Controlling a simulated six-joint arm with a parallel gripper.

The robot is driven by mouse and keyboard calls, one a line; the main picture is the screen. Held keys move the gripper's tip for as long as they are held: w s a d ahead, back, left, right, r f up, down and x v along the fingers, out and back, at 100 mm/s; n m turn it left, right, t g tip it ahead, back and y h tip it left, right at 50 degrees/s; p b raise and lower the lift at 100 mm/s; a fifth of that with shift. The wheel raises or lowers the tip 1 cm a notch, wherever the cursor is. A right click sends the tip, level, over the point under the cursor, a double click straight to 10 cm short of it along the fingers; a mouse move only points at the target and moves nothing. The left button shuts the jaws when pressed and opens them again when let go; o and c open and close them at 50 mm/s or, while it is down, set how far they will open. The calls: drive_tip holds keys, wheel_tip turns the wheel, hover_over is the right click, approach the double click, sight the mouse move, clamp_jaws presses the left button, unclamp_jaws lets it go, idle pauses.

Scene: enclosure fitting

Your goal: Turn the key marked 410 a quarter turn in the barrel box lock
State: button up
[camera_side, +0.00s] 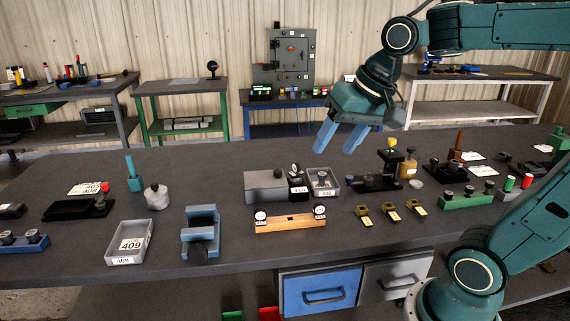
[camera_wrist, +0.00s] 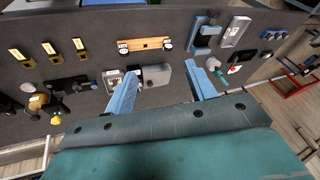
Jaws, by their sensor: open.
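My gripper (camera_side: 335,149) is open and empty, fingers pointing down, high above the bench behind the grey box. The wrist view shows its two blue fingers (camera_wrist: 163,78) spread wide. The grey box (camera_side: 265,186) has a dark fitting (camera_side: 297,180) with a small white label at its right end; the label is too small to read surely. The box also shows in the wrist view (camera_wrist: 156,77), between the fingers in the picture. A small grey tray (camera_side: 333,190) with a dark item in it stands to its right. I cannot tell for certain which item is key 410.
A wooden bar (camera_side: 290,223) with two round white tags lies in front of the box. A tray labelled 409 (camera_side: 113,255) and a blue vise (camera_side: 200,222) stand left. Several brass pieces (camera_side: 389,211) lie right. A black stand (camera_side: 391,162) rises near the gripper.

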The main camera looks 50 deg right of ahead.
drive_tip(key=w+d+m, duration=0.4)
drive_tip(key=w+d, duration=0.1)
drive_tip(key=w, duration=0.3)
drive_tip(key=m+y, duration=0.2)
drive_tip(key=m, duration=1)
approach(299, 164)
wheel_tip(299, 164, up, 4)
drive_tip(key=s+d, duration=0.1)
drive_tip(key=d, duration=0.1)
drive_tip(key=shift+f+g, duration=0.1)
drive_tip(key=shift+g, duration=0.2)
drive_tip(key=shift+f, duration=0.1)
drive_tip(key=shift+x, duration=6.8)
drive_tip(key=shift+a, duration=0.2)
